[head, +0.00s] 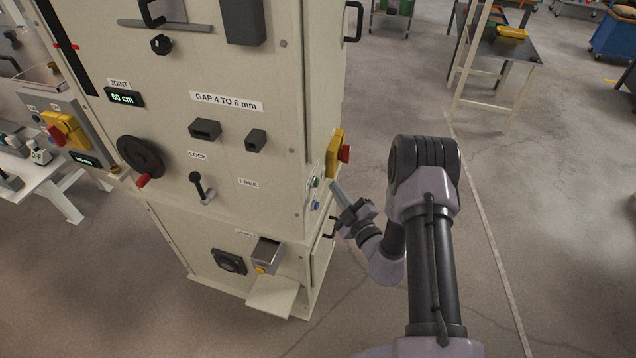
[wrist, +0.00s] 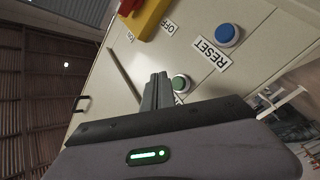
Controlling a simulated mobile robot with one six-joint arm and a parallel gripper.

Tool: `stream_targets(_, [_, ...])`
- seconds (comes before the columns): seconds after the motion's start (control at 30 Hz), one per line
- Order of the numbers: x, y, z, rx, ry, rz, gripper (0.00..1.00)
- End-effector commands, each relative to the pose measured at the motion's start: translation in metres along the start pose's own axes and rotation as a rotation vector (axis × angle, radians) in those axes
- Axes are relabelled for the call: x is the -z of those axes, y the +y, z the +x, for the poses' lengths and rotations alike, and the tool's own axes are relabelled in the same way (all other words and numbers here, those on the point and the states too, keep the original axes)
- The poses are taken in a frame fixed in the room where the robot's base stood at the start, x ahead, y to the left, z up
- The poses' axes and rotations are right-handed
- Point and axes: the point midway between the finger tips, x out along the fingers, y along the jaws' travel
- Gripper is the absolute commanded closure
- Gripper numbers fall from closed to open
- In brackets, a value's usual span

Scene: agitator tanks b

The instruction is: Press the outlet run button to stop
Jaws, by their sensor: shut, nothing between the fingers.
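A round green button (wrist: 181,83) sits on the cabinet's side panel in the wrist view; the label beside it is mostly hidden by my gripper. The button also shows small in the head view (head: 316,183). My gripper (wrist: 158,76) is shut and empty. In the wrist view its fingertips overlap the panel just left of the green button; I cannot tell whether they touch it. In the head view my gripper (head: 334,187) is beside the panel, close to the button.
A blue button (wrist: 227,35) labelled RESET is on the same panel. A yellow switch box (head: 333,154) with a red knob (head: 345,153) juts out above my gripper. A handle (head: 329,228) is lower on the cabinet side. Open floor lies to the right.

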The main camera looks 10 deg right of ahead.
Motion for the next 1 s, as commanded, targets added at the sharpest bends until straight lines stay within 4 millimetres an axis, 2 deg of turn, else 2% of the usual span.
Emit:
stream_targets(0.37, [-0.017, 0.017, -0.024, -0.001, -0.001, 0.001, 1.00])
stream_targets(1.0, [-0.018, 0.018, -0.024, 0.000, 0.000, 0.001, 1.00])
